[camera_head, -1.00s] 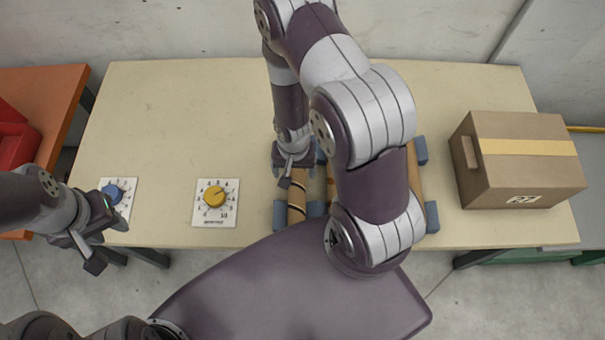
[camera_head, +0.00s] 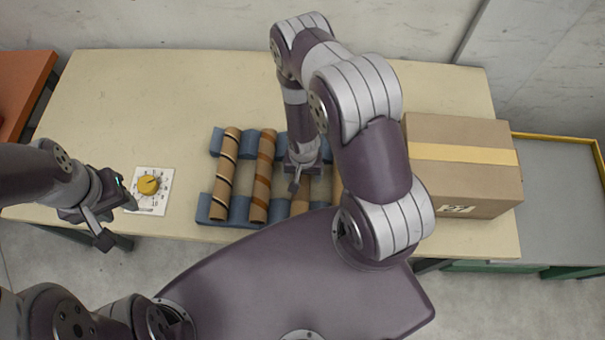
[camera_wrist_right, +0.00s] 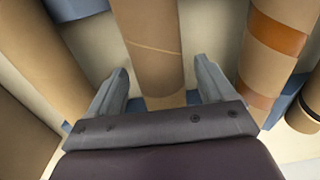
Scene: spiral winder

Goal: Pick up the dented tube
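Several cardboard tubes lie on a blue rack (camera_head: 238,212). The leftmost has a dark spiral stripe (camera_head: 224,175), and the one beside it has orange bands (camera_head: 263,175). My right gripper (camera_head: 297,186) is over the third, plain tube (camera_head: 301,203). In the right wrist view, my right gripper (camera_wrist_right: 161,75) is open, with a finger on each side of this plain tube (camera_wrist_right: 152,40), which shows a thin slanting line. No clear dent is visible on any tube. Another plain tube (camera_head: 337,186) is mostly hidden by my right arm. My left gripper (camera_head: 117,221) is open and empty at the table's front left.
A taped cardboard box (camera_head: 465,180) stands right of the rack. A yellow dial on a white card (camera_head: 149,186) lies beside my left gripper. The table's back left (camera_head: 150,90) is clear. A grey, yellow-edged surface (camera_head: 560,190) is at the right.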

